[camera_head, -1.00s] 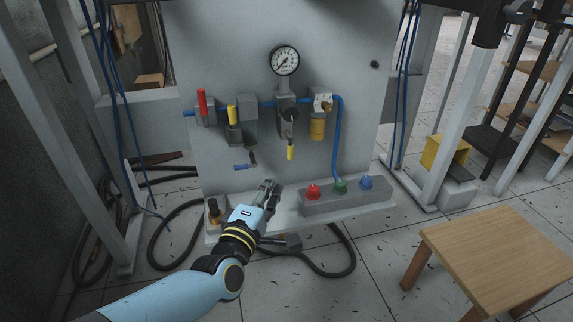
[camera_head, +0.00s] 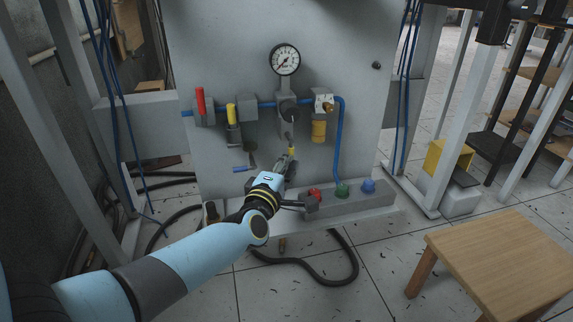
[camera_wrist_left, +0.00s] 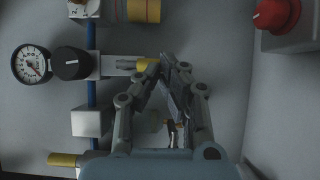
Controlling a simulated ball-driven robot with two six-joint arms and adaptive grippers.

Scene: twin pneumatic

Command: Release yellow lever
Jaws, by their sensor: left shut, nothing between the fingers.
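A short lever with a yellow tip (camera_head: 291,151) hangs below the dark knob and gauge on the grey panel. Its yellow tip (camera_wrist_left: 146,64) also shows in the left wrist view, right beside my fingertips. My left gripper (camera_head: 291,160) is at this tip, its fingers shut with nothing between them. The fingertips meet in the left wrist view (camera_wrist_left: 166,68); whether they touch the tip I cannot tell. Another yellow handle (camera_head: 231,114) points up on the valve to the left; it shows at the lower left of the wrist view (camera_wrist_left: 62,160). My right gripper is out of view.
A red handle (camera_head: 201,101) and a pressure gauge (camera_head: 285,59) are on the panel. A blue handle (camera_head: 239,169) hangs lower left. Red (camera_head: 314,194), green (camera_head: 342,190) and blue (camera_head: 368,186) buttons sit on a box below. A wooden stool (camera_head: 500,260) stands at the right.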

